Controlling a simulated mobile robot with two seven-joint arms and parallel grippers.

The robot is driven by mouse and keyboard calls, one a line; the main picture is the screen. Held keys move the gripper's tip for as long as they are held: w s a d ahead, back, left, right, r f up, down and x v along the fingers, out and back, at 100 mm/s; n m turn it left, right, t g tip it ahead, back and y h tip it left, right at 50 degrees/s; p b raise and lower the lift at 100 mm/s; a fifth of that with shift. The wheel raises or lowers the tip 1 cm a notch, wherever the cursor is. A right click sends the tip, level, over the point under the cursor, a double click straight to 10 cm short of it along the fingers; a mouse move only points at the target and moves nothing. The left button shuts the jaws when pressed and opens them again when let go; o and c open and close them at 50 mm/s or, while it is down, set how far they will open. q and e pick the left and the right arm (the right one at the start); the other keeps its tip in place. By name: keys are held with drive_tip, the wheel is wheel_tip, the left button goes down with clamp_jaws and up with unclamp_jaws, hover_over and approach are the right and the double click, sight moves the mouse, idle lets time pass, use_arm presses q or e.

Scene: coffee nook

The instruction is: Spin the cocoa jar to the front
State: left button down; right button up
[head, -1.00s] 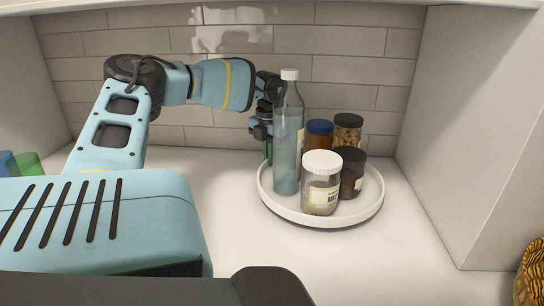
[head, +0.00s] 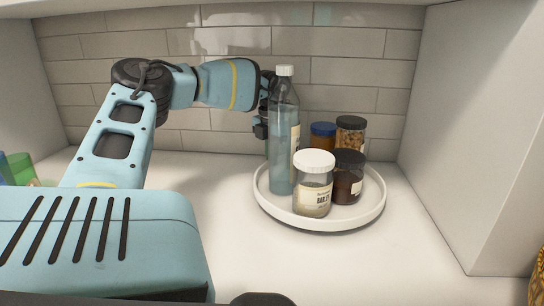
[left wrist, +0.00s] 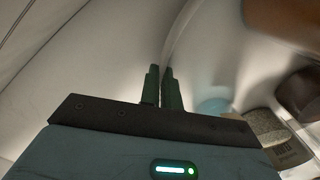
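A round white turntable (head: 345,220) stands on the counter. It carries a dark brown jar with a black lid (head: 347,186), a white-lidded jar with pale contents (head: 312,198), a blue-lidded jar (head: 322,142), a black-lidded jar of nuts (head: 350,138) and a tall blue bottle (head: 282,150). The labels are too small to read, so I cannot tell which jar is cocoa. My left gripper (head: 266,140) is at the turntable's back left, partly hidden by the bottle. In the left wrist view its fingers (left wrist: 163,88) are nearly together, seemingly on the rim. My right gripper is out of view.
A tiled wall (head: 250,40) is close behind the turntable, and a white side panel (head: 470,120) stands to the right. Green and blue cups (head: 20,168) are at the far left. The counter (head: 420,240) is clear in front and to the right.

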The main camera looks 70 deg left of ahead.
use_arm(q)
drive_tip(key=c, duration=1.6)
unclamp_jaws()
drive_tip(key=shift+c, duration=0.2)
drive_tip(key=shift+r, duration=0.15)
drive_tip(key=shift+r, duration=3.8)
